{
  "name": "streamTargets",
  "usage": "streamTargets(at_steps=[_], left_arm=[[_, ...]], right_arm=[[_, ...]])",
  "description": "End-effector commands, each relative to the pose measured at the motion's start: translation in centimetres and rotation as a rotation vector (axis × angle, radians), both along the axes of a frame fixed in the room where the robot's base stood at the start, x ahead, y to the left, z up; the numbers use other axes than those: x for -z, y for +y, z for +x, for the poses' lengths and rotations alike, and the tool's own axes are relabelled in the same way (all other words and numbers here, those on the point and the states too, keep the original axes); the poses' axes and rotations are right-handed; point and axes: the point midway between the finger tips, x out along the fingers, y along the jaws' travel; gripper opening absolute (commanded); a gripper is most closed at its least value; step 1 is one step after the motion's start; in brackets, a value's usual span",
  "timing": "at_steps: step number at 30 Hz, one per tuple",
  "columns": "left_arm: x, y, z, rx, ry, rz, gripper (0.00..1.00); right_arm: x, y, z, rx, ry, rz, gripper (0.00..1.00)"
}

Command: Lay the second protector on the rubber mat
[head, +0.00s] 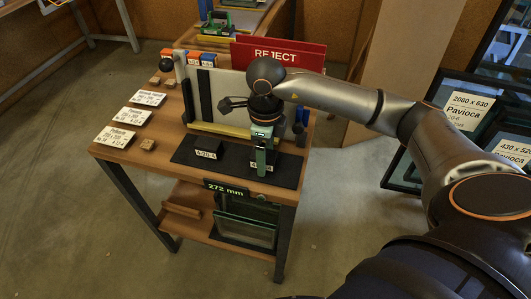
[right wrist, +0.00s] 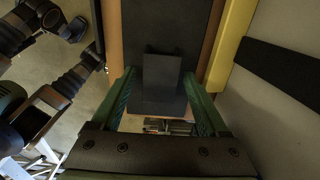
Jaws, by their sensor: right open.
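The black rubber mat (head: 285,172) lies along the front of the wooden table. One dark protector (head: 208,147) lies on its left half, above a white label. My right gripper (head: 261,164) points down over the right half of the mat, above another label that it partly covers. In the right wrist view its green fingers (right wrist: 163,98) are apart, with a dark protector (right wrist: 162,72) between or just beyond them, over the mat (right wrist: 165,25). I cannot tell whether that protector touches the mat or a finger. My left gripper is not in view.
A yellow bar (head: 220,129) and an upright pale panel (head: 228,85) with a dark strip stand behind the mat. White cards (head: 123,136) lie at the table's left. A red REJECT sign (head: 290,54) stands behind. Framed glass (head: 245,232) sits on the lower shelf.

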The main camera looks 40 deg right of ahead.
Motion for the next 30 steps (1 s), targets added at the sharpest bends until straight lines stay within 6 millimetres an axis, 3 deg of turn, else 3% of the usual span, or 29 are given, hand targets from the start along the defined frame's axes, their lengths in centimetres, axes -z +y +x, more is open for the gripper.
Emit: streamTargets(at_steps=[5, 12, 18, 30], left_arm=[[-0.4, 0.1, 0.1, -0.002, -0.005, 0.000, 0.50], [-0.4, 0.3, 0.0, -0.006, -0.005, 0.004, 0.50], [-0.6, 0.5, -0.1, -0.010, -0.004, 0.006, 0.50], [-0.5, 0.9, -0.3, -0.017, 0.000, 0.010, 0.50]], right_arm=[[-2.3, 0.0, 0.1, 0.000, -0.004, 0.001, 0.77], [-7.7, 0.0, 0.1, -0.001, -0.006, 0.001, 0.77], [-11.0, 0.0, 0.1, 0.000, -0.002, 0.001, 0.77], [-12.2, 0.0, 0.0, 0.000, 0.001, 0.001, 0.77]])
